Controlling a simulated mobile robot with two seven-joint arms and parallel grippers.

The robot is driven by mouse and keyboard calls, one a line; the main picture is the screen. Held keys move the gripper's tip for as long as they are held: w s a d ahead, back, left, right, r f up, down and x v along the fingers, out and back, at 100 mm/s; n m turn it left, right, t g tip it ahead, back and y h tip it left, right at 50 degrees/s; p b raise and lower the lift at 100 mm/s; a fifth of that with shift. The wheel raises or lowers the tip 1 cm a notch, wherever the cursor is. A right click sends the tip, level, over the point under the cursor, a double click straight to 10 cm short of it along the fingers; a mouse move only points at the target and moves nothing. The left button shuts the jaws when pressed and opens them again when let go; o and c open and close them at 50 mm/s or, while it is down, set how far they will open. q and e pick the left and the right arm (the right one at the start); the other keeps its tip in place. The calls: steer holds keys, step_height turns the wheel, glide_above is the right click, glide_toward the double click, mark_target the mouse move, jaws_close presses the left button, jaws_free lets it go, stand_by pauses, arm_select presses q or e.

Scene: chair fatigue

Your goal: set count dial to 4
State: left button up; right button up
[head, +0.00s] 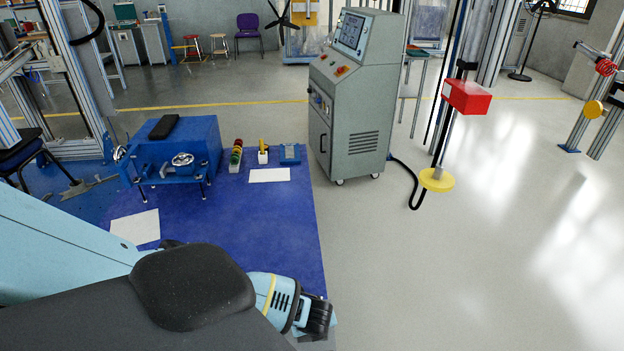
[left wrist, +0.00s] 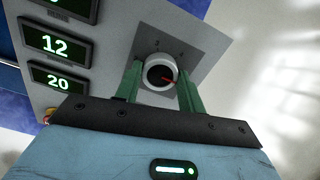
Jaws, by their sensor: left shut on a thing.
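The pointer aims right and slightly down in the left wrist view. My left gripper (left wrist: 161,84) has its green fingers on either side of the dial and is shut on it. My right gripper is in neither view.
Lit displays beside the dial read 12 (left wrist: 56,46) and 20 (left wrist: 50,80); another is cut off. A blue machine (head: 205,132) stands on the blue mat (head: 270,225). A grey control cabinet (head: 365,105) stands beyond. The floor at right is largely clear.

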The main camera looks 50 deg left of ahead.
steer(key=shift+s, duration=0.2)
arm_select(q)
steer(key=shift+n, duration=0.4)
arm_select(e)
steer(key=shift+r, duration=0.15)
arm_select(q)
steer(key=n+p, duration=0.1)
steer(key=n, duration=0.3)
steer(key=shift+r+p, duration=0.1)
steer(key=shift+p, duration=0.25)
steer(key=n+p, duration=0.1)
steer(key=n, duration=0.3)
steer(key=shift+n, duration=0.4)
steer(key=shift+n+p, duration=0.3)
steer(key=shift+n, duration=0.8)
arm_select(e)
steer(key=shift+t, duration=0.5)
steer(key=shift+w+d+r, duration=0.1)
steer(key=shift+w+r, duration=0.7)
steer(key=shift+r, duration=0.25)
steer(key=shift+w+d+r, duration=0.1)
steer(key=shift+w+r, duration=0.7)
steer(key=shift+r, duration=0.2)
arm_select(q)
steer(key=o, duration=1)
